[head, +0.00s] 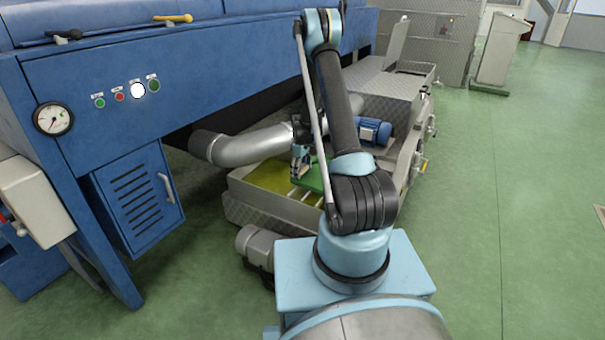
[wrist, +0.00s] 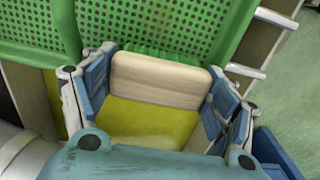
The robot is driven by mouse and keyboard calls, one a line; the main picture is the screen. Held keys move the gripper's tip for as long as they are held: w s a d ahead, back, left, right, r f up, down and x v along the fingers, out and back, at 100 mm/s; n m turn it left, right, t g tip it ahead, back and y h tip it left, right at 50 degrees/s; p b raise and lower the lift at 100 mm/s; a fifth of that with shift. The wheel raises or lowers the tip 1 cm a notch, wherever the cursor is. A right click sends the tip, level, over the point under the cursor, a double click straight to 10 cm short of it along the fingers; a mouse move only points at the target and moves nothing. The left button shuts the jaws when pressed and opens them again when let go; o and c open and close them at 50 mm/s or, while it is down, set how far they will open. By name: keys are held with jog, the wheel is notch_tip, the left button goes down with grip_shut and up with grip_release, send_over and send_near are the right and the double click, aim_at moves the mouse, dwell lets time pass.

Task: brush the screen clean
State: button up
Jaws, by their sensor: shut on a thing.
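The screen (wrist: 195,25) is a bright green perforated panel across the top of the wrist view; a brownish patch shows on it just beyond the brush. In the head view the screen (head: 314,180) is a small green piece over the vat, partly behind my arm. My gripper (head: 300,158) is at the screen's left side. In the wrist view my gripper (wrist: 160,92) has its blue-padded fingers on both sides of a pale wooden block, apparently the brush (wrist: 160,78).
Yellow-green liquid (head: 262,177) lies in the metal vat (head: 262,208) below. A silver pipe (head: 250,147) and the blue machine (head: 110,90) stand to the left. A blue motor (head: 375,131) sits behind. Green floor (head: 500,220) is clear on the right.

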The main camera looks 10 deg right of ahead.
aim_at(308, 178)
jog(key=shift+w+d+f, duration=0.1)
jog(key=shift+w+d, duration=0.25)
jog(key=shift+s+d, duration=1.55)
jog(key=shift+d, duration=0.45)
jog(key=shift+s+d, duration=1.5)
jog(key=shift+d, duration=0.55)
jog(key=shift+s+d, duration=1.55)
jog(key=shift+d, duration=0.45)
jog(key=shift+c, duration=0.4)
jog(key=shift+w+a, duration=0.1)
jog(key=shift+w+a+f, duration=0.1)
jog(key=shift+w+a, duration=1.05)
jog(key=shift+a, duration=0.35)
jog(key=shift+w+a, duration=1.15)
jog(key=shift+a, duration=0.4)
jog(key=shift+w+a+f, duration=0.1)
jog(key=shift+w+a, duration=1.05)
jog(key=shift+a, duration=0.35)
jog(key=shift+w+a+r, duration=0.1)
jog(key=shift+w+a, duration=0.45)
jog(key=shift+a, duration=0.2)
jog(key=shift+w+a, duration=0.55)
jog(key=shift+a, duration=0.2)
jog(key=shift+r, duration=0.1)
jog(key=shift+r, duration=2.95)
